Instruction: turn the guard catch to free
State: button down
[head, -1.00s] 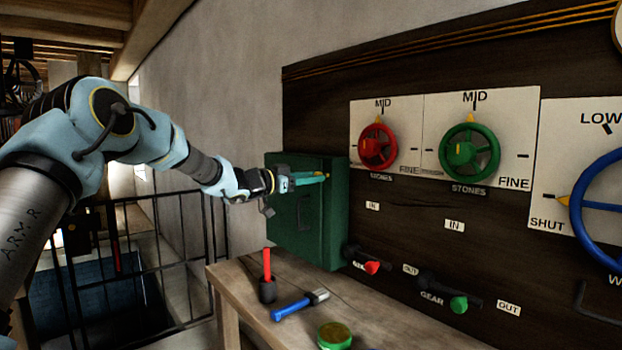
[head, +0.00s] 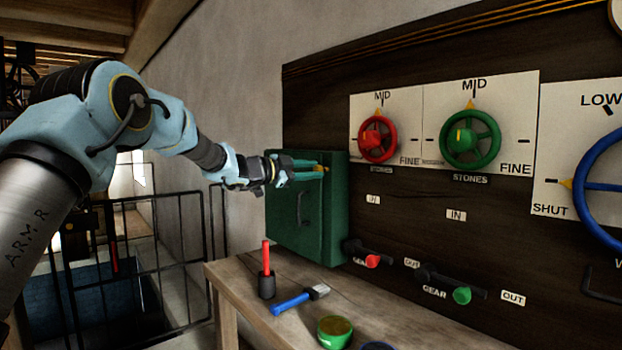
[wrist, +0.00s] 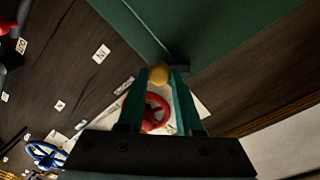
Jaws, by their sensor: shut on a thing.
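The guard is a green box (head: 308,215) on the left end of the dark panel, with its door facing left. The guard catch shows as a small yellow knob (head: 321,168) at the top of the box. My gripper (head: 315,170) reaches in from the left with teal fingers at the knob. In the wrist view the yellow knob (wrist: 159,74) sits between the two fingertips, and my gripper (wrist: 159,82) is shut on it. A dark piece (wrist: 180,68) shows beside the knob against the green box. The rest of the catch is hidden, so its angle cannot be told.
A red handwheel (head: 377,139), a green handwheel (head: 472,139) and a blue handwheel (head: 600,187) are on the panel to the right. The bench (head: 250,285) below holds a red-handled tool, a blue brush (head: 300,300) and a green tin (head: 335,332). Railings stand at left.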

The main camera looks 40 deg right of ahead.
jog(key=shift+s+f+m+t+b, duration=0.1)
jog(key=shift+m+t+b, duration=0.1)
jog(key=shift+m+b, duration=2)
jog(key=shift+f+m+t+b, duration=0.1)
jog(key=shift+m+t+b, duration=0.1)
jog(key=shift+m+b, duration=2)
jog(key=shift+r+m+p, duration=0.1)
jog(key=shift+m+p, duration=0.4)
jog(key=shift+m, duration=0.1)
jog(key=c, duration=0.6)
grip_release()
jog(key=a, duration=0.3)
jog(key=a+b, duration=0.1)
jog(key=a, duration=0.3)
jog(key=a+b, duration=0.1)
jog(key=a, duration=0.2)
jog(key=shift+w+a+r, duration=0.3)
jog(key=shift+a+r, duration=0.1)
